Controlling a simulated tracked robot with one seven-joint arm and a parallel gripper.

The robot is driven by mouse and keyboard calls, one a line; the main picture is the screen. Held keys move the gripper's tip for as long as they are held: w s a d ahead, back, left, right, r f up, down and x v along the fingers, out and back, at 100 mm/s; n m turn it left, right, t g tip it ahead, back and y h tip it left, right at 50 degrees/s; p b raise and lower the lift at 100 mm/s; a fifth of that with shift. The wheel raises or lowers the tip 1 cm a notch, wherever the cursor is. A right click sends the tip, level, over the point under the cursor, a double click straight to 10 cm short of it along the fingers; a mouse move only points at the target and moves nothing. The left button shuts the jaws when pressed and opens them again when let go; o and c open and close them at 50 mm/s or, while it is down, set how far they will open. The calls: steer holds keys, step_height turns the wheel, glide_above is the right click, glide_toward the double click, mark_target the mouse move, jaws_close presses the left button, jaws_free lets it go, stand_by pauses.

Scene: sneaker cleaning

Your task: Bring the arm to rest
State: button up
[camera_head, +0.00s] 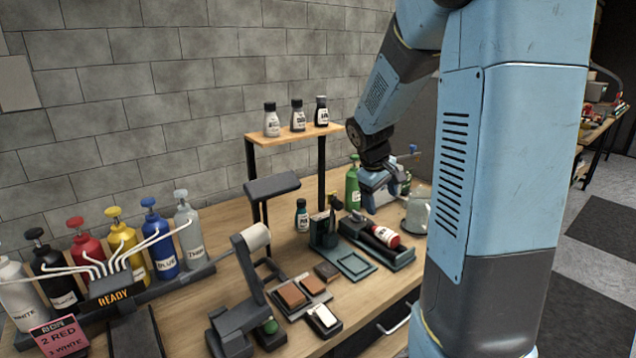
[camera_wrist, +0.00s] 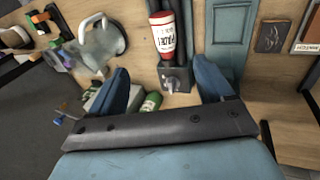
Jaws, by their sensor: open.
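My gripper (camera_head: 372,197) hangs at the end of my blue arm, over the right part of the wooden bench (camera_head: 232,222). In the wrist view its two blue fingers (camera_wrist: 162,88) stand wide apart with nothing held between them. A red bottle with a white label (camera_wrist: 167,50) lies beyond the fingers in a dark holder; it also shows in the head view (camera_head: 385,237). A green bottle (camera_head: 353,184) stands behind the gripper in the head view. My large arm link hides the bench's right end there.
A shelf (camera_head: 295,133) carries three small bottles. Brown blocks (camera_head: 291,294) lie near the front edge.

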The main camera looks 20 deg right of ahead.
steer(key=s+a+r+m+t+y, duration=0.1)
steer(key=s+a+r, duration=0.3)
steer(key=s, duration=0.3)
steer(key=s+a+r+m+t+y, duration=0.1)
steer(key=s+a+r, duration=0.3)
steer(key=s, duration=0.4)
steer(key=s+a+r+m+t+y, duration=0.1)
steer(key=s+a+r+m+t, duration=0.1)
steer(key=s+a+r, duration=0.2)
steer(key=s+a, duration=0.2)
steer(key=s, duration=0.2)
steer(key=shift+a+r+y, duration=0.3)
steer(key=shift+a, duration=0.05)
